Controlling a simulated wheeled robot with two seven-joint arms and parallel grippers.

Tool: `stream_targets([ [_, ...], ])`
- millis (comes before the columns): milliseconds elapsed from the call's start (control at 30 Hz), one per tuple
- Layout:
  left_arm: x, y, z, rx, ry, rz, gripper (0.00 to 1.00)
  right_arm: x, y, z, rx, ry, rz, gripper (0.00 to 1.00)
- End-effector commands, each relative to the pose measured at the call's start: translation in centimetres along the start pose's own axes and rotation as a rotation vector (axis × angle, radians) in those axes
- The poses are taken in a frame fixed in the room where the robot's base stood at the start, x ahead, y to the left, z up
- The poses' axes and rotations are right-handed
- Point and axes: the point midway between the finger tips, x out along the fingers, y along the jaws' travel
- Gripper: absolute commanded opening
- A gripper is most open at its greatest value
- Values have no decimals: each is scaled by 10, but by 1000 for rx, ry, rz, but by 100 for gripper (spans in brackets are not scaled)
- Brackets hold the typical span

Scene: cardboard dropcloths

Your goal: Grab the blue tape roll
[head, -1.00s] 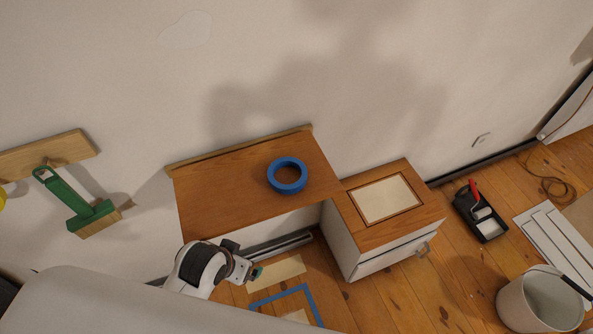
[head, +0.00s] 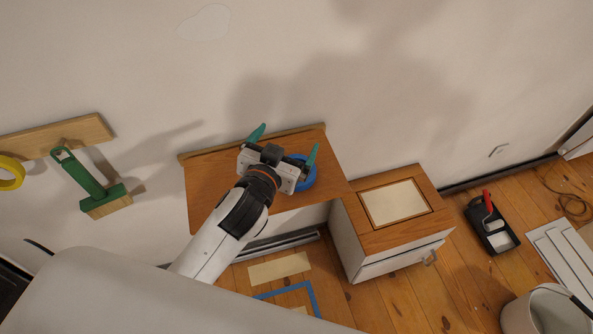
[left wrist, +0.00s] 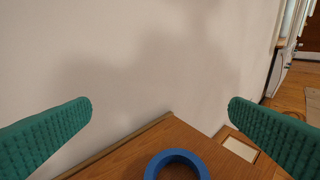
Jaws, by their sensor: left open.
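The blue tape roll (head: 308,181) lies flat on the wooden top of a small desk (head: 213,193) against the wall. My left gripper (head: 286,140) is above the desk top, its two teal fingers spread wide and empty. In the head view it covers part of the roll. In the left wrist view the roll (left wrist: 155,168) shows at the bottom, below and between the fingers (left wrist: 160,110), cut off by the lower edge. My right gripper is not in view.
A lower cabinet (head: 432,212) with a pale panel stands right of the desk. A green brush (head: 100,195) hangs on a wooden wall rail at left. A black paint tray (head: 492,228) and a white bucket (head: 540,312) are on the floor at right.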

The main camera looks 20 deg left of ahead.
Motion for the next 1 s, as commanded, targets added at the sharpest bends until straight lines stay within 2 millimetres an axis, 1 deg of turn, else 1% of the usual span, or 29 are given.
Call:
stream_targets([
  [33, 10, -11, 36, 19, -148, -35, 100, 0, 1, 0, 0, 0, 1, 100],
  [67, 13, -21, 58, 31, -242, -68, 100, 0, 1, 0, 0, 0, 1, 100],
  [100, 14, -36, 86, 53, -368, -122, 100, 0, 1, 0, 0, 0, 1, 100],
  [133, 12, -49, 106, 72, -461, -171, 100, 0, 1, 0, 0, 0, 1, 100],
  [167, 9, -62, 123, 95, -547, -226, 100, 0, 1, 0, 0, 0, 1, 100],
  [200, 3, -82, 143, 133, -654, -308, 100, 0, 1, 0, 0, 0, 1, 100],
  [267, -10, -113, 164, 203, -793, -448, 100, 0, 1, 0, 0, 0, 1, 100],
  [300, -21, -133, 173, 259, -870, -552, 100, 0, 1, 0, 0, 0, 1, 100],
  [367, -36, -163, 175, 359, -954, -719, 100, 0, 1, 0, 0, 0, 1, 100],
  [400, -45, -180, 171, 435, -989, -835, 100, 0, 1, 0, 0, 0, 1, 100],
  [433, -50, -192, 165, 498, -1002, -923, 100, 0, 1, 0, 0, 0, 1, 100],
  [467, -55, -202, 156, 565, -1004, -1010, 100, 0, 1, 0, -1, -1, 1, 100],
  [500, -59, -212, 142, 660, -988, -1126, 100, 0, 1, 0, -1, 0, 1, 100],
  [567, -60, -220, 115, 815, -923, -1289, 100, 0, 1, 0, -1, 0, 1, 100],
  [600, -57, -220, 94, 924, -850, -1387, 100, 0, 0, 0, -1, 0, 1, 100],
  [667, -46, -210, 64, 1090, -700, -1510, 100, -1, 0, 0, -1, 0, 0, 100],
  [700, -36, -197, 45, 1199, -573, -1572, 100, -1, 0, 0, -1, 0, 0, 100],
  [767, -19, -170, 21, 1348, -356, -1630, 100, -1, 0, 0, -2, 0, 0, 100],
  [800, -7, -148, 9, 1434, -203, -1643, 100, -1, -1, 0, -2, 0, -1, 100],
  [867, 9, -114, -2, 1537, 19, -1632, 100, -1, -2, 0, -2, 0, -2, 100],
  [900, 18, -92, -5, 1589, 157, -1611, 100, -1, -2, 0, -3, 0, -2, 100],
  [1000, 33, -47, -6, 1667, 427, -1537, 100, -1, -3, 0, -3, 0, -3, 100],
])
